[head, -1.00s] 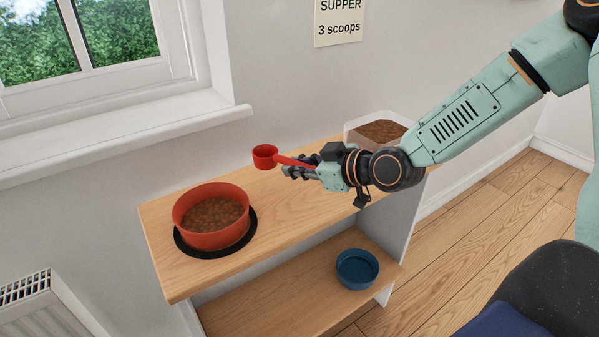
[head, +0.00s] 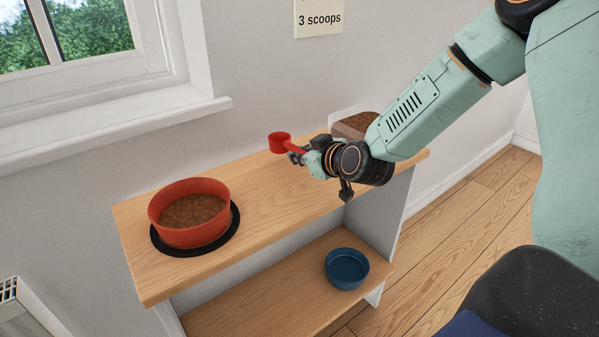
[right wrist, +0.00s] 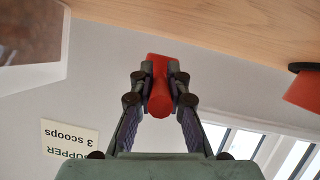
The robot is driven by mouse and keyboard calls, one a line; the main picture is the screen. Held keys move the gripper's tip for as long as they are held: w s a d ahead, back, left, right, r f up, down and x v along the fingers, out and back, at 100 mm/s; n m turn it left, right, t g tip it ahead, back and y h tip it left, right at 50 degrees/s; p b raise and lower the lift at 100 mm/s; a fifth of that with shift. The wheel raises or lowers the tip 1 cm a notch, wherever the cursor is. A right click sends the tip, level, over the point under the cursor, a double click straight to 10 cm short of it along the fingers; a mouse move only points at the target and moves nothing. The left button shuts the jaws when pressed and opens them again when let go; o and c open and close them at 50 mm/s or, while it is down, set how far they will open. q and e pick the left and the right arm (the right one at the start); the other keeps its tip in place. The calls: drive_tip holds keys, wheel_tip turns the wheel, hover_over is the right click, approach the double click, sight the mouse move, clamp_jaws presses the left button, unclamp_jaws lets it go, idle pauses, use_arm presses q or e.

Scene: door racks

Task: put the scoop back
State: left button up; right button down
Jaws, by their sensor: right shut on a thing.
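The red scoop (head: 280,142) is held above the wooden top shelf, its cup out to the left of my right gripper (head: 298,155). The right gripper is shut on the scoop's handle; in the right wrist view the red handle (right wrist: 160,88) sits between both fingers. The clear bin of brown kibble (head: 357,124) stands at the far right end of the shelf, partly hidden behind my right arm. Its corner also shows in the right wrist view (right wrist: 32,76). My left gripper is in neither view.
A red bowl (head: 190,233) with kibble stands on a black round mat (head: 168,246) at the shelf's left end. A blue bowl (head: 346,268) sits on the lower shelf (head: 262,298). The middle of the top shelf (head: 255,195) is clear. A "3 scoops" note (head: 319,20) hangs on the wall.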

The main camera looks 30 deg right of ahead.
sight(301, 178)
wheel_tip(301, 178, down, 3)
drive_tip(key=shift+s+f+b, duration=0.15)
drive_tip(key=shift+f+b, duration=0.05)
drive_tip(key=shift+b, duration=0.6)
drive_tip(key=shift+w+f, duration=0.1)
drive_tip(key=shift+w, duration=0.1)
drive_tip(key=shift+s, duration=0.2)
drive_tip(key=c, duration=1.3)
unclamp_jaws()
drive_tip(key=shift+w+f, duration=0.15)
drive_tip(key=shift+f, duration=0.05)
drive_tip(key=shift+c, duration=0.2)
drive_tip(key=shift+r, duration=0.1)
